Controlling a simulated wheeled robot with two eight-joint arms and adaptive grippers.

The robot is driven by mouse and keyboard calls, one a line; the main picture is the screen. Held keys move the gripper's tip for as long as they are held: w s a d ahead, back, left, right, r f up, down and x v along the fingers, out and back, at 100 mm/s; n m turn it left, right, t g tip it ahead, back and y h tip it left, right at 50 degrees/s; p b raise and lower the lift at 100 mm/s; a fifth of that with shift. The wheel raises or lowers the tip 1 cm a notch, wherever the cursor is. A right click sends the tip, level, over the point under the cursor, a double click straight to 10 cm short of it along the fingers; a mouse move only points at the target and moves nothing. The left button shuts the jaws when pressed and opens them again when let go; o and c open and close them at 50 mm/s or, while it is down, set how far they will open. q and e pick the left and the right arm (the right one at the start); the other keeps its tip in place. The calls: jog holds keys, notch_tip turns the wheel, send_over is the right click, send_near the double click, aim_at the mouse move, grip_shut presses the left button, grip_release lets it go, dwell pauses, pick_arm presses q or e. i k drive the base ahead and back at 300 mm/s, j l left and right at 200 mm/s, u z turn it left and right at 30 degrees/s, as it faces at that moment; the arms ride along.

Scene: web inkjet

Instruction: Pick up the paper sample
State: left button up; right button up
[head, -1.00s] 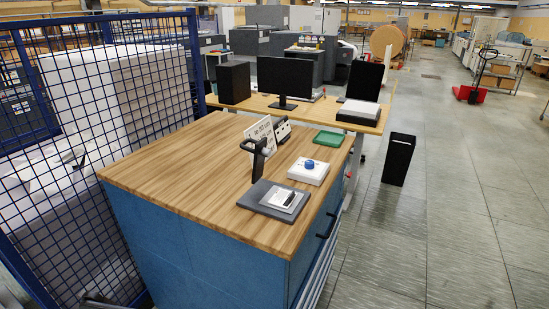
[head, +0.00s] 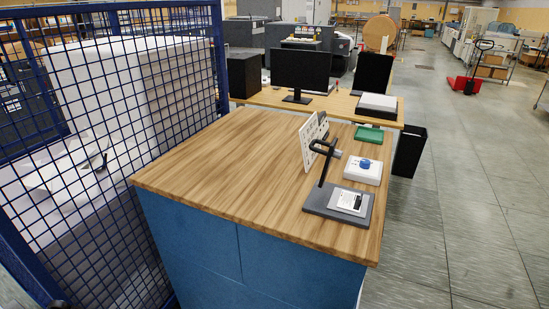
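A dark grey flat base (head: 322,207) with a black upright arm (head: 325,160) stands near the right front corner of the wooden table top. A small white piece with dark print or a clip (head: 347,201) lies on this base. It may be the paper sample, but it is too small to be sure. Behind the arm, a white upright panel with dark marks (head: 309,140) stands on the table, partly hidden by the arm. Neither of my grippers shows in the head view.
The wooden table top (head: 220,160) on a blue cabinet is bare at left and middle. A white box with a blue knob (head: 365,165) and a green tray (head: 369,133) stand at right. A blue mesh fence (head: 222,60) borders the left. A black bin (head: 409,151) stands on open floor at right.

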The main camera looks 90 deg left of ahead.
aim_at(349, 201)
jog(key=k+j+u, duration=0.2)
jog(key=u, duration=0.2)
jog(key=k+j+u, duration=0.6)
jog(key=j+u, duration=0.15)
jog(key=k+j+u, duration=0.15)
jog(key=j+u, duration=0.25)
jog(key=i+l, duration=0.1)
jog(key=l+u, duration=0.05)
jog(key=l, duration=0.05)
